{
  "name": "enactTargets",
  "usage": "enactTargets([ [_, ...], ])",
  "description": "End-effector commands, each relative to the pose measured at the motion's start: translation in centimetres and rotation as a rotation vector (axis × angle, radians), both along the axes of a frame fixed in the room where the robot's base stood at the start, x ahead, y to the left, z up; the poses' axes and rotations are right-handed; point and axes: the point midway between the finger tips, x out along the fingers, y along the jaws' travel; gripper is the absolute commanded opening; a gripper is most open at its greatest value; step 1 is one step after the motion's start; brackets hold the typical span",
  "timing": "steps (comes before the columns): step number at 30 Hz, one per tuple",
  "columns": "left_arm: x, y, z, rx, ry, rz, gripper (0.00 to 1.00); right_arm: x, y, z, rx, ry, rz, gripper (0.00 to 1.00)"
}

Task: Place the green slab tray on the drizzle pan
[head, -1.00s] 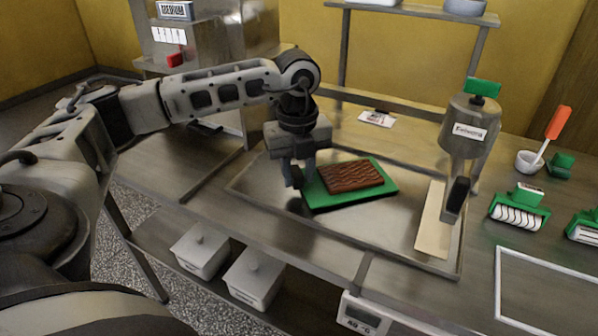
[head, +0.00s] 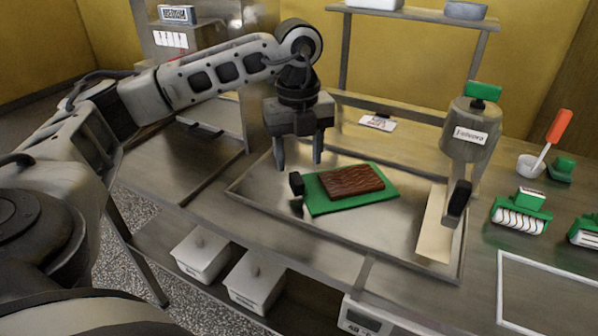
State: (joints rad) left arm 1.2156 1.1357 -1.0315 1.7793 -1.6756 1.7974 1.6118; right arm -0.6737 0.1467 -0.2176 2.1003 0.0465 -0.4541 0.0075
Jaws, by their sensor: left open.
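The green slab tray (head: 318,207) carries a dark brown ridged slab (head: 351,181). A black grip (head: 296,184) stands at its left end. The tray lies in the left-centre part of a large shallow metal pan (head: 385,243), which I take for the drizzle pan. My left gripper (head: 298,163) is open and empty, above and slightly behind the tray's left end, fingers pointing down and apart from it. My right gripper is not in view.
A metal dispenser (head: 470,140) with a green top stands at the pan's right, over a beige strip (head: 434,225). Green-handled rollers (head: 520,212), a small white cup (head: 530,165) and a white frame (head: 550,290) lie further right. Lidded white tubs (head: 202,255) sit on the lower shelf.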

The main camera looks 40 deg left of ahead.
Motion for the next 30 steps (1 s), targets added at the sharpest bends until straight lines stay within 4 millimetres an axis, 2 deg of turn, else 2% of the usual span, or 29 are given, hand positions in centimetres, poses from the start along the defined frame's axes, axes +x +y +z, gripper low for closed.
enactTargets([
  [1, 0.1, 0.0, 1.2, -0.001, -0.005, 0.000, 0.51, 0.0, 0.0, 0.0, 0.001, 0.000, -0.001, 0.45],
  [6, 0.0, 0.0, 4.4, -0.001, -0.003, -0.001, 0.51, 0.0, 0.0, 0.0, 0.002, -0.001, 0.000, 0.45],
  [12, 0.0, 0.0, 6.3, -0.001, -0.001, -0.001, 0.51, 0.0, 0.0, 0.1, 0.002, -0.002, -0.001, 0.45],
  [30, 0.0, 0.0, 6.5, 0.001, 0.001, 0.000, 0.51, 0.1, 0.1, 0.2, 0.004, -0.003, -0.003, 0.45],
])
